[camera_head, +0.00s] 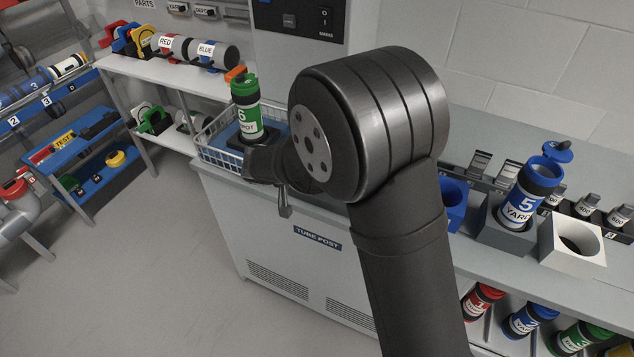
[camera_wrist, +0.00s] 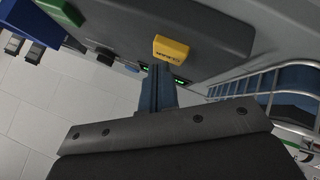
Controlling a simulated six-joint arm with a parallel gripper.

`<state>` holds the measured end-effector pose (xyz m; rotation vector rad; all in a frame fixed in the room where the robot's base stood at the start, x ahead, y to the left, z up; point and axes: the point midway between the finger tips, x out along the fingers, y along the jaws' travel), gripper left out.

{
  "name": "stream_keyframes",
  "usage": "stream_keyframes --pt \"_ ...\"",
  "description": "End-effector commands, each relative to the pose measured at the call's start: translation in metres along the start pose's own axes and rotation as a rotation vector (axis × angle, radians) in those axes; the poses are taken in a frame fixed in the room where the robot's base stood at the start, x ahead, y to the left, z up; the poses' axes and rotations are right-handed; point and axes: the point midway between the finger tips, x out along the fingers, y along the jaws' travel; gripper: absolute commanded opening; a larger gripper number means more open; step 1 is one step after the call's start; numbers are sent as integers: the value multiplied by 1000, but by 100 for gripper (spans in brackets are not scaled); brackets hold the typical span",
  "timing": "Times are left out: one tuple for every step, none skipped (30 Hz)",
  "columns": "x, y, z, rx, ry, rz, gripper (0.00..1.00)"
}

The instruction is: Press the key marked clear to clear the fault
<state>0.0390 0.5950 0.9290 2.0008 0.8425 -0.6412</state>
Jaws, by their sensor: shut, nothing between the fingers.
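In the wrist view a yellow key (camera_wrist: 171,50) stands out from a dark grey panel (camera_wrist: 215,30). It bears small dark lettering that I cannot read for certain. My gripper (camera_wrist: 159,70) is shut and empty, its fingertips just below the yellow key in the picture. I cannot tell whether they touch it. A green key (camera_wrist: 62,12) is at the upper left and a small black key (camera_wrist: 105,57) lies between. In the head view my arm hides this panel and the fingertips.
A wire basket (camera_head: 218,152), also in the wrist view (camera_wrist: 262,84), holds a green tube (camera_head: 247,108) left of my arm. A blue tube labelled 5 (camera_head: 529,194) stands in a holder at right. A black mains switch panel (camera_head: 300,18) is above.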

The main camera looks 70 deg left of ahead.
Motion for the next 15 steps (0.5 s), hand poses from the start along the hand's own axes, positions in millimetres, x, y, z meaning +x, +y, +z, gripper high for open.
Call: stream_keyframes --pt "0 0 0 0 0 0 0" --pt "1 0 0 0 0 0 0" --pt "1 -1 1 0 0 0 0" --pt "1 -1 1 0 0 0 0" --pt "1 -1 1 0 0 0 0" --pt "2 -1 1 0 0 0 0" --pt "2 -1 2 0 0 0 0" --pt "2 -2 2 0 0 0 0" --pt "3 -2 2 0 0 0 0" --pt "3 -2 2 0 0 0 0" --pt "3 -2 2 0 0 0 0" --pt "3 -2 2 0 0 0 0" --pt "4 -3 3 0 0 0 0" --pt "4 -3 3 0 0 0 0" --pt "4 -3 3 0 0 0 0"
